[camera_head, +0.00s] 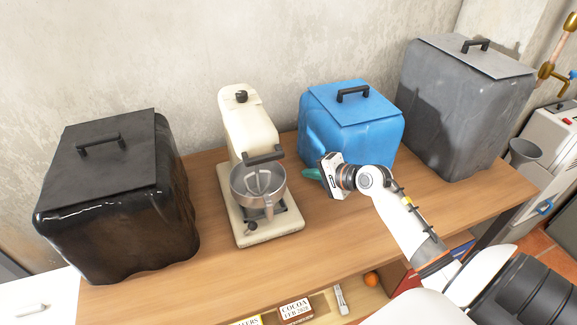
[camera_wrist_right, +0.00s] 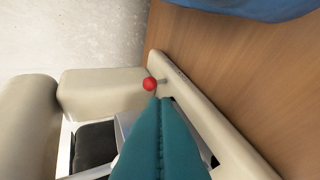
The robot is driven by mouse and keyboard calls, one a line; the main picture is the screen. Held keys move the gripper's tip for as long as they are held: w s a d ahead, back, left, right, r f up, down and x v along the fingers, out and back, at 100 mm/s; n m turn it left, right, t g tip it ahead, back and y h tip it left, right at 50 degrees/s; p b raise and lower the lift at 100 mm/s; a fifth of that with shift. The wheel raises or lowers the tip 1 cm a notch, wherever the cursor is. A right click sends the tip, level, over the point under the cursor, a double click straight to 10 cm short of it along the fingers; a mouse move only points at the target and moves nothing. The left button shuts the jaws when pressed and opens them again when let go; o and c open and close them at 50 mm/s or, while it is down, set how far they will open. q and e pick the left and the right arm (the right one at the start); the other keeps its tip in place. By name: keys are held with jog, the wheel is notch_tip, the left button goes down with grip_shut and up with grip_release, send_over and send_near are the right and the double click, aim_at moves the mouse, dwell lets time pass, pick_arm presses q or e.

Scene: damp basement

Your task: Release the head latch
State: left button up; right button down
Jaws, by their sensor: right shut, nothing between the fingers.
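A cream stand mixer (camera_head: 245,130) stands on the wooden table, with a black knob on top of its head, a dark handle at the front and a metal bowl (camera_head: 258,187) below. A red ball knob (camera_wrist_right: 150,84) on a short metal stem sticks out by the mixer's cream body in the right wrist view; it may be the head latch. It is not visible in the head view. My right gripper (camera_head: 310,174) is right of the bowl, its teal fingers pressed together and empty. In the wrist view its fingertips (camera_wrist_right: 161,99) appear close to the red knob; I cannot tell whether they touch.
A blue bin (camera_head: 352,122) stands behind my right gripper, a grey bin (camera_head: 465,105) further right, and a glossy black bin (camera_head: 115,215) left of the mixer. Bare tabletop (camera_head: 335,225) lies right of the mixer. A shelf below holds boxes and an orange (camera_head: 371,279).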

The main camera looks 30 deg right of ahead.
jog(key=x, duration=0.5)
jog(key=r+p+x, duration=0.1)
jog(key=x, duration=0.2)
jog(key=shift+w+a+f, duration=0.15)
jog(key=shift+w+f, duration=0.05)
jog(key=shift+w, duration=0.4)
jog(key=w+r+b, duration=0.1)
jog(key=b, duration=0.2)
jog(key=w+b, duration=0.1)
jog(key=b, duration=0.1)
jog(key=shift+w+d+r+b, duration=0.25)
jog(key=shift+d+r+b, duration=0.05)
jog(key=shift+r+b, duration=0.1)
jog(key=shift+r, duration=0.1)
